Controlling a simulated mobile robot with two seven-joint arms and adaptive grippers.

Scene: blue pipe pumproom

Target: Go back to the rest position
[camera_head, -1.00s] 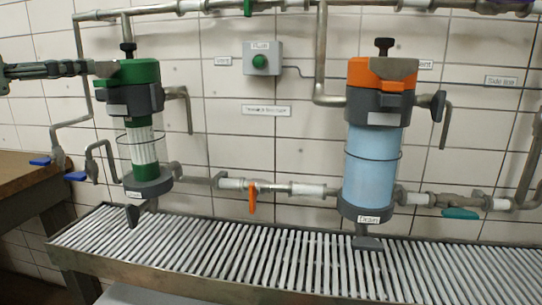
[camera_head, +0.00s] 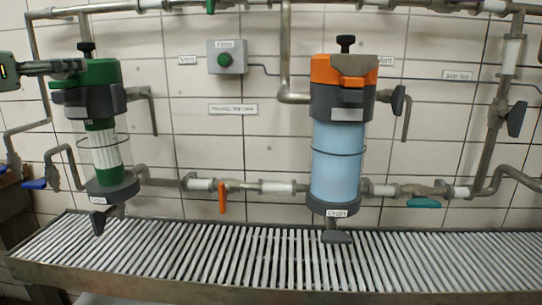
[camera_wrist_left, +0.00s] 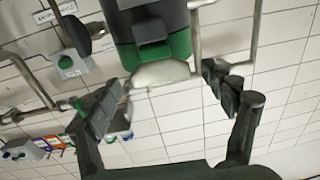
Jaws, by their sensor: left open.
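My left gripper (camera_head: 62,68) comes in from the left at the height of the green cap on the left filter housing (camera_head: 102,72). The left wrist view shows this gripper (camera_wrist_left: 163,82) open, fingers wide apart. The green and dark grey housing (camera_wrist_left: 155,30) lies beyond the fingertips, with a pale grey piece (camera_wrist_left: 160,73) on its near side. Nothing is held between the fingers. Whether a finger touches the cap is unclear. My right gripper is in neither view.
An orange-capped housing with a blue body (camera_head: 338,150) stands at right on the pipework. A slatted grey bench (camera_head: 270,262) runs below. A grey box with a green button (camera_head: 226,58) and pipes are on the tiled wall. An orange valve handle (camera_head: 222,198) hangs between the housings.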

